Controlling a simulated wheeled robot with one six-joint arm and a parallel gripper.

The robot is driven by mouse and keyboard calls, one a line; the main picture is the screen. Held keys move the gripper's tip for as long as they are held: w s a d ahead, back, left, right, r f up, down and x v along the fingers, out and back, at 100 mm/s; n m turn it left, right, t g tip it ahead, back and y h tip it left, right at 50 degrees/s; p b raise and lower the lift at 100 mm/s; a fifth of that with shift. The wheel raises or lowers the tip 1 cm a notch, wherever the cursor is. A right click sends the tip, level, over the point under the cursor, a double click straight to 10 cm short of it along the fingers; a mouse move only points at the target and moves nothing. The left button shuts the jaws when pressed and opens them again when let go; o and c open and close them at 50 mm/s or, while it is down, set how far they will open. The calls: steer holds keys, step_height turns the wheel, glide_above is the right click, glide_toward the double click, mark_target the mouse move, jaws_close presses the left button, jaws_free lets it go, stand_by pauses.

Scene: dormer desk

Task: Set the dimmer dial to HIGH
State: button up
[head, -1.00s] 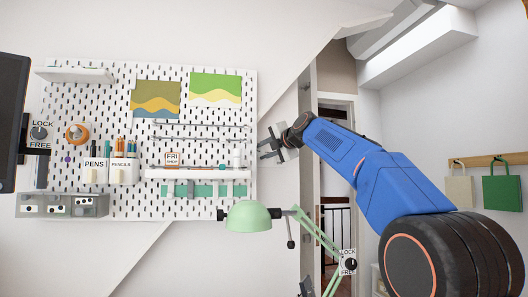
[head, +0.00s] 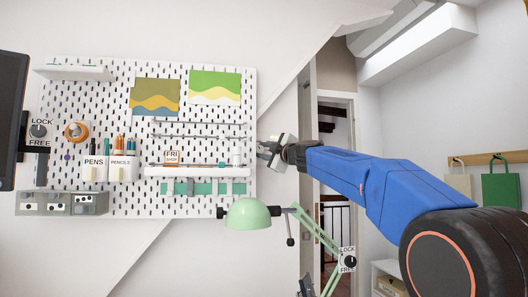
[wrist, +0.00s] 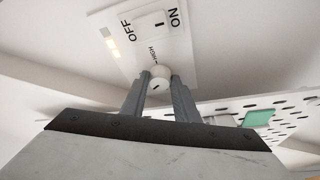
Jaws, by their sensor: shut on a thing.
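The dimmer dial (wrist: 157,74) is a small white round knob on a white wall plate (wrist: 118,62) in the wrist view. The word HIGH is printed on the plate beside the knob. A rocker switch (wrist: 152,24) marked OFF and ON sits farther along the plate. My gripper (wrist: 160,84) is shut on the dial, one grey finger on each side. A short dark mark shows on the knob; its exact setting is hard to read. In the head view my gripper (head: 268,148) is at the pegboard's right edge, and I cannot make out the dial there.
The white pegboard (head: 205,125) with cups and shelves lies left of my gripper. A green desk lamp (head: 248,213) stands just below it, its jointed arm (head: 318,236) reaching down right. A doorway and a hook rail with bags (head: 500,188) are at the right.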

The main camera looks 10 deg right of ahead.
steer(key=shift+f+m+t, duration=0.1)
steer(key=shift+m+t, duration=0.2)
steer(key=shift+m, duration=0.2)
steer(key=o, duration=0.8)
steer(key=shift+s, duration=0.1)
steer(key=v, duration=1.7)
steer(key=shift+s, duration=0.15)
